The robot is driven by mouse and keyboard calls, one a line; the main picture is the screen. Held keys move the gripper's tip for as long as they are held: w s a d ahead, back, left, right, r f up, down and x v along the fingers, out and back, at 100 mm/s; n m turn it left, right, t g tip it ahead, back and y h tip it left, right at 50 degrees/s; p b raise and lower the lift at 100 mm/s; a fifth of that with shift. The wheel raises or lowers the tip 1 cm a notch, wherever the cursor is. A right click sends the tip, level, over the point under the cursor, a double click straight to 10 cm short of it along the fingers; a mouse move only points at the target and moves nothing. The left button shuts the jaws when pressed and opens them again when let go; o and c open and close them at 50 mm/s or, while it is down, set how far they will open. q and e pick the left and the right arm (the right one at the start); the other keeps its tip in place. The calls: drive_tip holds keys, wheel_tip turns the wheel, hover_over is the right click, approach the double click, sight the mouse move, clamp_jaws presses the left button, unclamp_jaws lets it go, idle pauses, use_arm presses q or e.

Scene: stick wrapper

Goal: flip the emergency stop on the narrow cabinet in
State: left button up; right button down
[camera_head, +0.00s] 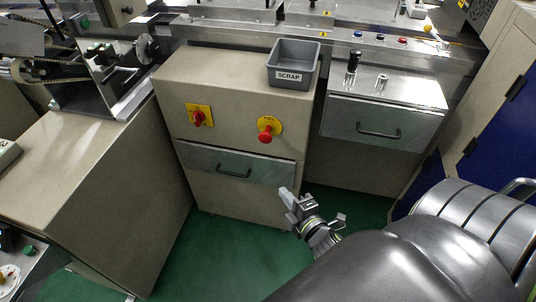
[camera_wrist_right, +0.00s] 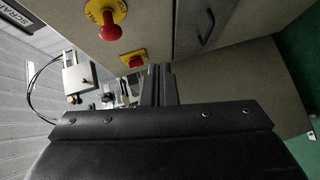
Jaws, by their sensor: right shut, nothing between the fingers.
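The emergency stop (camera_head: 266,133) is a red mushroom button on a round yellow plate, on the front of the narrow beige cabinet (camera_head: 228,85). It stands out from the plate. It also shows at the top of the right wrist view (camera_wrist_right: 110,30). My right gripper (camera_head: 286,196) is below and slightly right of the button, in front of the cabinet's lower part, apart from the button. Its fingers (camera_wrist_right: 159,84) are shut with nothing between them. My left gripper is not in either view.
A red rotary switch on a yellow plate (camera_head: 199,116) sits left of the button. A drawer with a handle (camera_head: 234,172) lies below. A grey SCRAP bin (camera_head: 292,64) stands on the cabinet top. Another drawer (camera_head: 380,127) is at right. Green floor (camera_head: 232,250) is open in front.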

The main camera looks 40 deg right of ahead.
wheel_tip(320, 180, up, 6)
drive_tip(key=n+t, duration=0.1)
drive_tip(key=n, duration=0.1)
drive_tip(key=shift+a+t+b, duration=0.3)
drive_tip(key=shift+a+t, duration=0.1)
drive_tip(key=shift+a, duration=0.05)
drive_tip(key=shift+w+r, duration=0.1)
